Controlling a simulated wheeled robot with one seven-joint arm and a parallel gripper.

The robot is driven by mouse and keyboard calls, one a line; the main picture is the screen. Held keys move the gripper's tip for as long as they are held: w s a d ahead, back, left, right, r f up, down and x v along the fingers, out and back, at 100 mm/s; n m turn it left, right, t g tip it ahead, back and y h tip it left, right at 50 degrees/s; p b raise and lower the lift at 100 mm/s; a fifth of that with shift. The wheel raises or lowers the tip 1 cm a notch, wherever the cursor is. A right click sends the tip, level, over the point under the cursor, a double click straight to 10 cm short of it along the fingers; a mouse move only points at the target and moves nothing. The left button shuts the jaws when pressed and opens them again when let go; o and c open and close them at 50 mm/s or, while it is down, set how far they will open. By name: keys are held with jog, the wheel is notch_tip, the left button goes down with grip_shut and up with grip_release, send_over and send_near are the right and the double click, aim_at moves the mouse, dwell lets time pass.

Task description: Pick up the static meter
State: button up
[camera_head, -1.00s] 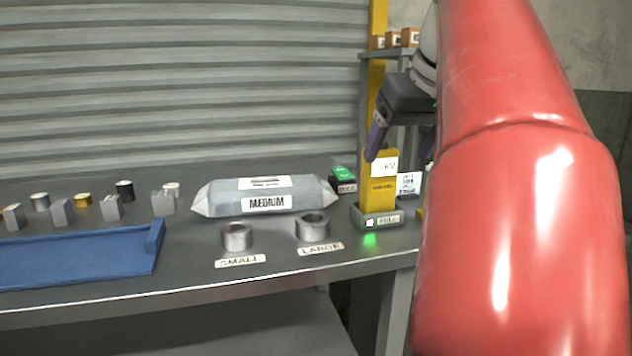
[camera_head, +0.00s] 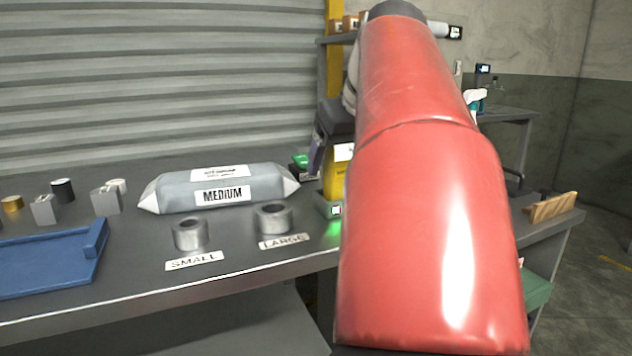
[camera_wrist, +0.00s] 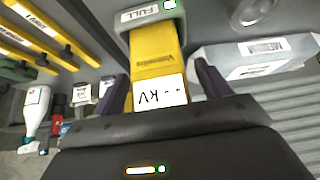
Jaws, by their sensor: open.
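The static meter is yellow with a white "kV" display. It stands upright in a grey dock (camera_head: 326,208) with a green light, and in the head view the meter (camera_head: 334,182) is partly hidden by my red arm. In the wrist view the meter (camera_wrist: 155,60) runs between my gripper's purple fingers, its far end in the dock (camera_wrist: 150,15) marked "FULL". My gripper (camera_wrist: 163,78) is open, with one finger on each side of the meter and a visible gap on the right side. In the head view one finger shows beside the meter's top.
A grey bag marked "MEDIUM" (camera_head: 222,190) lies left of the dock. Two metal rings stand by the "SMALL" (camera_head: 195,260) and "LARGE" (camera_head: 284,241) labels. A blue tray (camera_head: 45,265) is at the left. A white bottle (camera_wrist: 36,112) shows in the wrist view.

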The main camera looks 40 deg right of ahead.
jog(key=c, duration=1.2)
jog(key=shift+o, duration=0.2)
jog(key=shift+r, duration=0.1)
jog(key=shift+r+p, duration=0.9)
jog(key=shift+r, duration=4.05)
